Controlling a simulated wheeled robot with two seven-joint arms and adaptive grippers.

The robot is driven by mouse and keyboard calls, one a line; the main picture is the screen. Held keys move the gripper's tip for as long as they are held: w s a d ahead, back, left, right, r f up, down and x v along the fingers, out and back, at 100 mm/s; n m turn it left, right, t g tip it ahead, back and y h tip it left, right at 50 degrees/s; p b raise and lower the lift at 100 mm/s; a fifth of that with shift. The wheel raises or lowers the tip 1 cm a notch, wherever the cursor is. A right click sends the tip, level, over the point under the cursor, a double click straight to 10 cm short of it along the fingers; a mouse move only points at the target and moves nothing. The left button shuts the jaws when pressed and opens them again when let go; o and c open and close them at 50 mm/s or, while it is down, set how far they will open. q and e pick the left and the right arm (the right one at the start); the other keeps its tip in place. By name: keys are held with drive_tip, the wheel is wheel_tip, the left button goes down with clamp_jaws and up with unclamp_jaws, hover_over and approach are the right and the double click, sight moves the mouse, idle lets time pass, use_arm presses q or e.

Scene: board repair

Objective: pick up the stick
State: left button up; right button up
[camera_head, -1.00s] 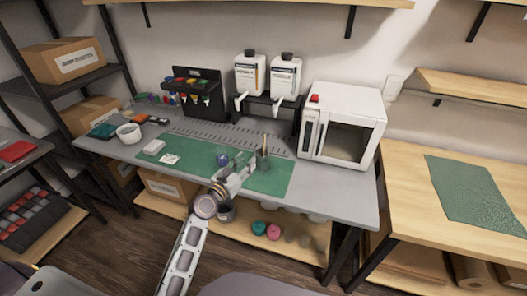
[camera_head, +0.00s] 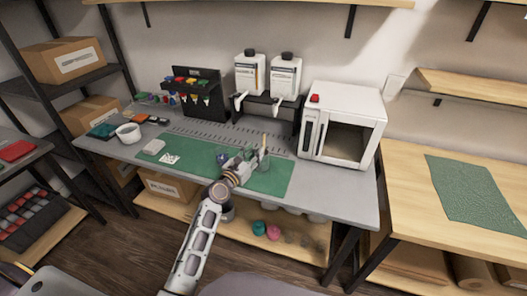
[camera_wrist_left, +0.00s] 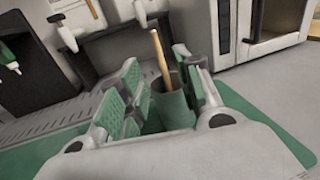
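The stick (camera_head: 264,141) is thin and light wood-coloured. It stands upright, leaning slightly, in a dark green cup (camera_wrist_left: 174,108) on the bench's green mat. In the left wrist view the stick (camera_wrist_left: 160,58) rises out of the cup between my finger pads. My left gripper (camera_head: 248,158) is open, with green-padded fingers spread; in the wrist view the gripper (camera_wrist_left: 160,75) frames the cup and stick. I cannot tell how far the fingertips reach around them. The stick's lower end is hidden in the cup. My right gripper is out of view.
A white microwave (camera_head: 343,124) stands right of the cup. Two white bottles (camera_head: 250,73) on a black stand are behind it. A black rack (camera_head: 198,95) and a white bowl (camera_head: 129,133) are farther left. The left part of the green mat (camera_head: 195,158) is mostly clear.

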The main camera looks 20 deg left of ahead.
sight(264, 143)
use_arm(q)
drive_tip(key=shift+x, duration=1.15)
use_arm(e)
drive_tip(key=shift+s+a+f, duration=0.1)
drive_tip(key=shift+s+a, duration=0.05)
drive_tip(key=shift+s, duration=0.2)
use_arm(q)
drive_tip(key=shift+w, duration=0.15)
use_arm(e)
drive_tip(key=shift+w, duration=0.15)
use_arm(q)
drive_tip(key=shift+w+d, duration=0.1)
drive_tip(key=shift+w, duration=0.05)
drive_tip(key=x, duration=0.4)
drive_tip(key=shift+w+b, duration=0.2)
drive_tip(key=shift+b, duration=0.2)
drive_tip(key=shift+w+d, duration=0.1)
drive_tip(key=shift+w, duration=0.15)
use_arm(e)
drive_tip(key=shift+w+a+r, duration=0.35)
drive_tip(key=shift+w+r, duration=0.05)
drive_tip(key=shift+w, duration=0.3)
